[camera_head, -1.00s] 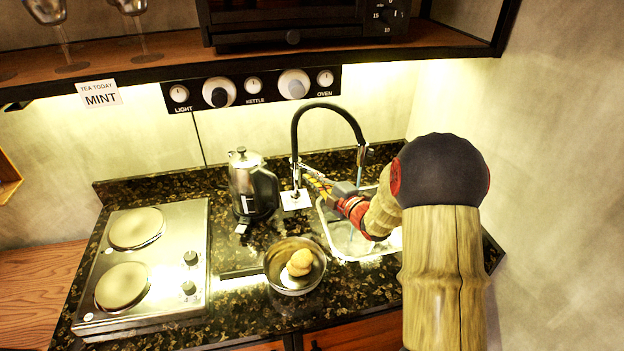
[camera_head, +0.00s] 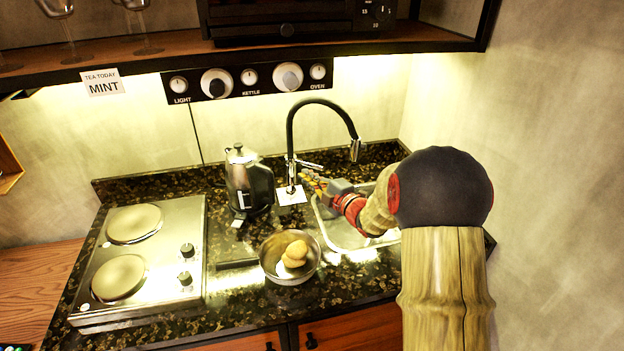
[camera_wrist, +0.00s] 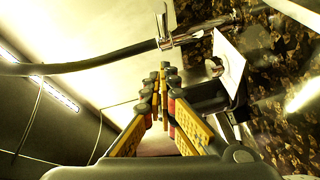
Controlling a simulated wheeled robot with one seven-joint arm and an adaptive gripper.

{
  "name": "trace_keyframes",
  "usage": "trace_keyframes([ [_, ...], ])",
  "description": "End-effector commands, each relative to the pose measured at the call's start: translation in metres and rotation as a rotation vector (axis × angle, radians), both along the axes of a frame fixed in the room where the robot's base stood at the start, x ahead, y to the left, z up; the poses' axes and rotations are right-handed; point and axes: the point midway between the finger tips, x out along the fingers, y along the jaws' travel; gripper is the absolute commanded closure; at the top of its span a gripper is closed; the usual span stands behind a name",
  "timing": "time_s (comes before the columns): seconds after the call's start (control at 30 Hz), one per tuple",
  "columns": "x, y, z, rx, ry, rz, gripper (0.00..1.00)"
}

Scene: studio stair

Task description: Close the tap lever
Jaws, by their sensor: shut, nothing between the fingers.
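The tap (camera_head: 291,150) is a black arched hose on a chrome base, with a chrome spout (camera_head: 355,150) over the sink. Its chrome lever (camera_head: 310,165) sticks out to the right of the base, just above my fingers. No water stream shows below the spout. My gripper (camera_head: 306,177) is shut and empty, close to the tap base and below the lever. In the wrist view my fingertips (camera_wrist: 162,72) are together, and the chrome lever (camera_wrist: 162,24) stands beyond them. A small gap seems to lie between fingertips and lever.
The steel sink (camera_head: 330,232) lies partly behind my arm. A bowl (camera_head: 285,273) with brownish round items sits in front. A two-plate hob (camera_head: 150,250) is at left.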

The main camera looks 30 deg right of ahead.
Motion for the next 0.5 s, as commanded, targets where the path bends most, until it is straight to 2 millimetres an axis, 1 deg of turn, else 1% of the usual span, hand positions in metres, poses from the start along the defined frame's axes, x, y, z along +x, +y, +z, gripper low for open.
trace_keyframes([
  [0.03,-0.008,-0.005,0.004,-0.001,-0.001,-0.005,1.0],
  [0.17,-0.026,-0.012,0.005,-0.001,-0.001,-0.006,1.0],
  [0.4,-0.064,-0.024,0.007,0.0,-0.001,-0.005,1.0],
  [0.5,-0.076,-0.028,0.008,-0.001,-0.002,-0.006,1.0],
])
